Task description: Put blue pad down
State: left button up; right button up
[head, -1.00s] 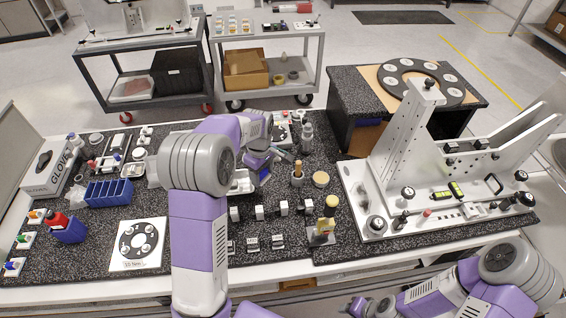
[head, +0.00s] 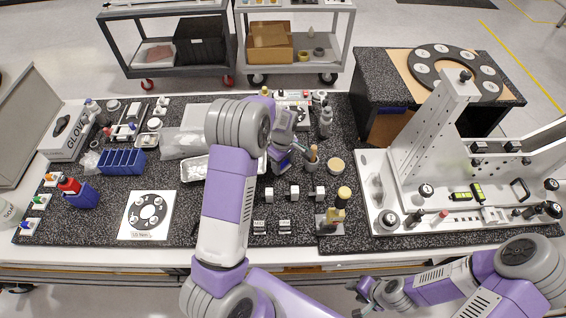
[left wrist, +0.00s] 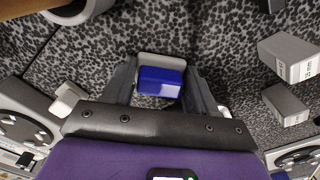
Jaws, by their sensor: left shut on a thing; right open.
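The blue pad (left wrist: 160,80) is a small dark-blue block with a pale grey edge behind it, held between the fingers of my left gripper in the left wrist view. In the head view my left gripper (head: 284,158) is over the speckled mat (head: 240,195), just left of the grey mortar (head: 312,165), with a bit of blue at its tip. I cannot tell whether the pad touches the mat. My arm hides part of the mat. My right gripper (head: 365,295) is open and empty in front of the table's front edge.
White blocks (head: 293,193) stand in front of the left gripper. A white tray (head: 194,169) lies partly behind my arm. A round tan-topped container (head: 335,166) and a gold-topped tool (head: 337,215) stand to the right. The large white fixture (head: 420,165) fills the right side.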

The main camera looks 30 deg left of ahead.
pick_arm(q)
jog(key=shift+f, duration=0.2)
jog(key=o, duration=1)
jog(key=shift+r, duration=0.15)
notch_tip(320, 180, up, 12)
jog(key=shift+r+p, duration=0.1)
jog(key=shift+p, duration=0.3)
